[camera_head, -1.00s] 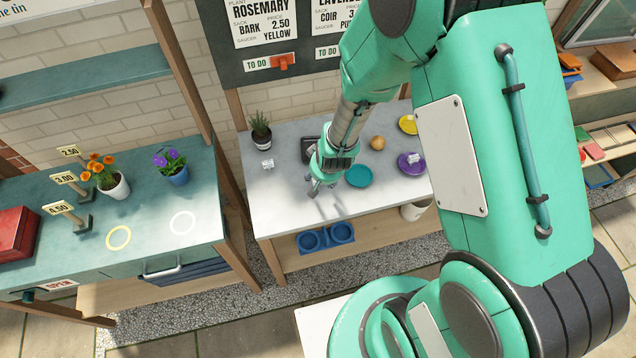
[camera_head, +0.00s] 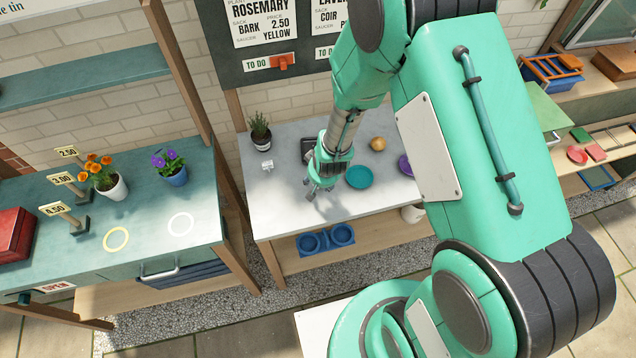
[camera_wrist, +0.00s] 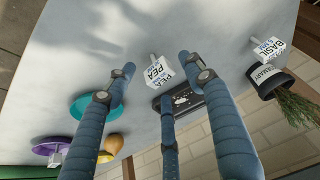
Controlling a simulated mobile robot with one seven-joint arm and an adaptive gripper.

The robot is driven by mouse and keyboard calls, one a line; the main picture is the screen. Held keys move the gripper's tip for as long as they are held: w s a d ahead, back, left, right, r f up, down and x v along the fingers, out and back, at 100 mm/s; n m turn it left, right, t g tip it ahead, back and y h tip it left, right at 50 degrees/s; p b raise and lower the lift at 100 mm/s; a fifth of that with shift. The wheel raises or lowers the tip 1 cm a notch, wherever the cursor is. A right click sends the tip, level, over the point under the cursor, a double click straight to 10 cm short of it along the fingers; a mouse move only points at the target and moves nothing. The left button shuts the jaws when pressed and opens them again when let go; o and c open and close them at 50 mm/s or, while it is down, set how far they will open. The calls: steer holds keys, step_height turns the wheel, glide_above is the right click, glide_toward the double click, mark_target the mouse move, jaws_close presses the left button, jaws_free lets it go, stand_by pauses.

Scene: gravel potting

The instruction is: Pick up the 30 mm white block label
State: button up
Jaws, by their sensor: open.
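A white block label (camera_wrist: 157,72) with dark "PEA" lettering lies on the grey bench in the wrist view, between my fingertips in the picture. A second white block label (camera_wrist: 268,48), reading "BASIL", lies at the right beside a dark pot; it also shows in the head view (camera_head: 267,165). Their small print is too small to read for a size. My gripper (camera_head: 318,191) is open and low over the bench; its three blue fingers (camera_wrist: 155,64) are spread with nothing held. I cannot tell the gap to the PEA block. In the head view the gripper hides that block.
A black device (camera_wrist: 184,98) lies just behind the PEA block. A teal saucer (camera_head: 360,177), a round tan object (camera_head: 378,144) and a purple saucer (camera_head: 405,165) are to the right. A potted rosemary (camera_head: 260,133) stands at the back left. The bench's front left is clear.

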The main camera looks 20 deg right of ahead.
steer(key=shift+x, duration=1.35)
steer(key=c, duration=1.3)
